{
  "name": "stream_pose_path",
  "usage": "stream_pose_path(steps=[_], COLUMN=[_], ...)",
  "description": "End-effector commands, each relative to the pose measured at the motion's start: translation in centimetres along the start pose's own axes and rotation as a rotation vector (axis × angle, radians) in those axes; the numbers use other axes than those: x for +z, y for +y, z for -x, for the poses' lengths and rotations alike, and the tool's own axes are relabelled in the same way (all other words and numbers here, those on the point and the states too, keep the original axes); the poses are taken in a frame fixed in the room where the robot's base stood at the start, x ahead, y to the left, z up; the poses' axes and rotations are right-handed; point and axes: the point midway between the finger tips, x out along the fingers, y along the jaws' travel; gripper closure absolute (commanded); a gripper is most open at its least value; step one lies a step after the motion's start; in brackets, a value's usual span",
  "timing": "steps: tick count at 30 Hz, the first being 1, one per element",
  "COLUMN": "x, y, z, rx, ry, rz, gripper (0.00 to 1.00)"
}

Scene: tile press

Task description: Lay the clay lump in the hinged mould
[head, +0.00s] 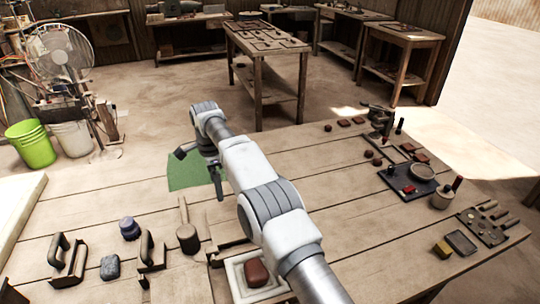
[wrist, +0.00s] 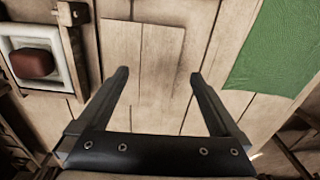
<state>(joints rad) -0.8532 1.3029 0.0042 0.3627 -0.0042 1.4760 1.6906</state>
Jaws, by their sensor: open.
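The clay lump (head: 257,272) is a rounded reddish-brown block. It sits in the recess of a square white mould (head: 236,281) at the front of the table, partly hidden by my arm in the head view. In the wrist view the lump (wrist: 32,64) and the white mould (wrist: 11,44) are at the upper left, outside my fingers. Dark bars stand along the mould's edge; I cannot make out a hinge clearly. My gripper (wrist: 159,74) is open and empty over bare planks, to one side of the mould and apart from the lump.
A mallet (head: 187,236), handled tools (head: 67,262) and a dark knob (head: 129,229) stand at the left. A dark tray (head: 408,183) and small tools are at the right. A flat wooden panel (wrist: 142,75) lies below my fingers.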

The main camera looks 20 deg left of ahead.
Motion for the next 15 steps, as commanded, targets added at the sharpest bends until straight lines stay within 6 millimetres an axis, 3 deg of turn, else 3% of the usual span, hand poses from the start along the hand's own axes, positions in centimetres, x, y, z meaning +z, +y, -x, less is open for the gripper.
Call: stream_pose_path(steps=[15], x=[-3.7], y=[1.7], z=[-2.5], rx=[0.002], ry=[0.0], rz=[-0.002], gripper=[0.0])
